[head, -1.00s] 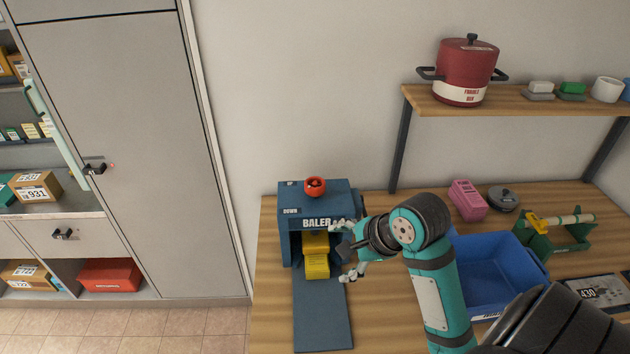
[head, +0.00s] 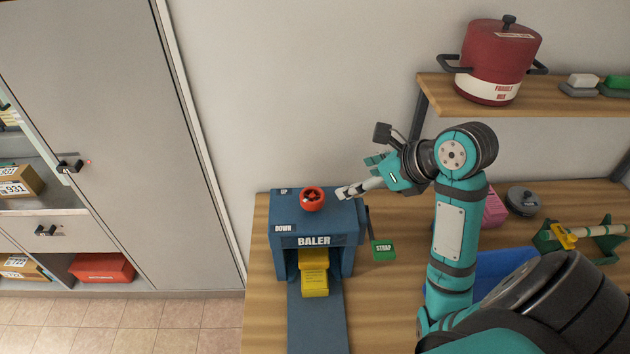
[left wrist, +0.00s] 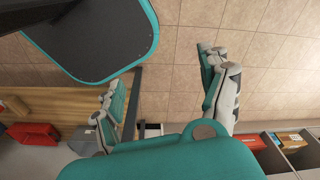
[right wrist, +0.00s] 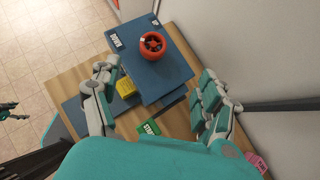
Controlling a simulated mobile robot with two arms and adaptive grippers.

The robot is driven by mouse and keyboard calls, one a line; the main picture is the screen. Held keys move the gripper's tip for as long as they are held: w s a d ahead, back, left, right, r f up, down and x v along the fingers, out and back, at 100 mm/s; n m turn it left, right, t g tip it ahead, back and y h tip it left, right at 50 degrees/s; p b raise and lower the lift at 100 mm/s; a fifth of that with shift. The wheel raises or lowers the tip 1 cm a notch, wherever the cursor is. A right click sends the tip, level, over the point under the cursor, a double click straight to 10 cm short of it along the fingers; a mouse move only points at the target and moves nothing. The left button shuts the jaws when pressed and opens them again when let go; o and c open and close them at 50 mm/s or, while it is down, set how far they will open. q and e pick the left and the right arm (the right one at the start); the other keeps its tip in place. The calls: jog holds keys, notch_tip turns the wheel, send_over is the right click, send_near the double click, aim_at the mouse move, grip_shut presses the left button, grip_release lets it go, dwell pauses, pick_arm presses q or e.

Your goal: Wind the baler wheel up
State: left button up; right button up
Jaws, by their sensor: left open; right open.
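The baler (head: 312,242) is a blue box on the wooden table, with UP and DOWN labels on its top. Its red wheel (head: 312,199) sits on the top, and it also shows in the right wrist view (right wrist: 153,46). A yellow block (head: 314,278) is in the baler's front opening. My right gripper (head: 350,190) is open and empty, just right of the wheel; in the right wrist view its fingers (right wrist: 155,95) are spread, with the baler top beyond and between them. My left gripper (left wrist: 165,85) is open and empty over the floor; the head view does not show it.
A blue tray (head: 507,268) and a pink block (head: 494,210) lie behind my right arm. A shelf (head: 445,92) with a red pot (head: 499,60) is above right. A grey cabinet stands left.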

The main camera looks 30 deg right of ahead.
send_near(313, 195)
jog(key=x, duration=0.3)
jog(key=shift+r+b, duration=0.1)
jog(key=shift+b, duration=0.2)
jog(key=x, duration=0.3)
jog(key=shift+w, duration=0.1)
jog(key=p+x, duration=0.1)
jog(key=x, duration=0.2)
jog(key=shift+f, duration=0.2)
jog(key=shift+w+a+f, duration=0.1)
jog(key=shift+w+f, duration=0.25)
jog(key=shift+w, duration=0.05)
pick_arm(q)
jog(key=s+a, duration=0.2)
jog(key=s, duration=0.1)
pick_arm(e)
jog(key=shift+s, duration=0.1)
